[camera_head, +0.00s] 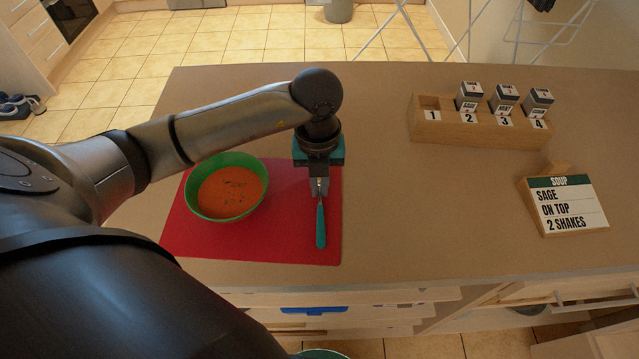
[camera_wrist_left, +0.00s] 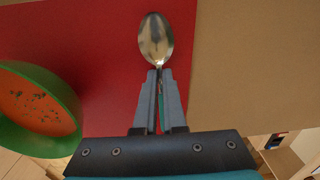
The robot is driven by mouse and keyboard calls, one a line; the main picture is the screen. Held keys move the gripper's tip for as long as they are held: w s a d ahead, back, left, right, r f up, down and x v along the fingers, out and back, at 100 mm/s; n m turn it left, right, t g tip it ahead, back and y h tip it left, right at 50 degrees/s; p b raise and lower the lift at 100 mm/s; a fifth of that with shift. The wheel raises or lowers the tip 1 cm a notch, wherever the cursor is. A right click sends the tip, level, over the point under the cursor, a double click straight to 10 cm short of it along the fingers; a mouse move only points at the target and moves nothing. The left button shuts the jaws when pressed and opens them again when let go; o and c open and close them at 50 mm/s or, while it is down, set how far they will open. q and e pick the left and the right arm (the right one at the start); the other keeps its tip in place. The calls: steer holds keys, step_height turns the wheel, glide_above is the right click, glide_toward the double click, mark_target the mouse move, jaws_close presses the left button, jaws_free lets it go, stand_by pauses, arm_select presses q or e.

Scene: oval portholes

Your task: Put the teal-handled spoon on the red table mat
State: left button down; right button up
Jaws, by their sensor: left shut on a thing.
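The teal-handled spoon (camera_head: 321,227) is in my left gripper (camera_head: 319,186), near the right edge of the red table mat (camera_head: 270,245). Its handle points toward the counter's front edge. In the left wrist view my left gripper (camera_wrist_left: 160,78) is shut on the spoon, whose metal bowl (camera_wrist_left: 156,40) sticks out past the fingertips over the red mat (camera_wrist_left: 105,50). The teal handle shows between the fingers. I cannot tell whether the spoon touches the mat or hangs just above it. My right gripper is not in view.
A green bowl of orange soup (camera_head: 228,190) stands on the mat left of the spoon. A wooden rack (camera_head: 465,129) with shakers is at the back right. A soup sign (camera_head: 566,206) stands at the right. The counter (camera_head: 430,210) between mat and sign is clear.

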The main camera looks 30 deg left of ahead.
arm_select(q)
steer(key=c, duration=1.4)
jaws_free()
steer(key=shift+f, duration=0.15)
steer(key=shift+c, duration=0.2)
steer(key=o, duration=0.4)
steer(key=shift+o, duration=0.2)
steer(key=shift+r, duration=0.25)
step_height(320, 180, up, 12)
steer(key=p, duration=0.1)
steer(key=shift+p, duration=0.35)
steer(key=shift+s+a, duration=0.1)
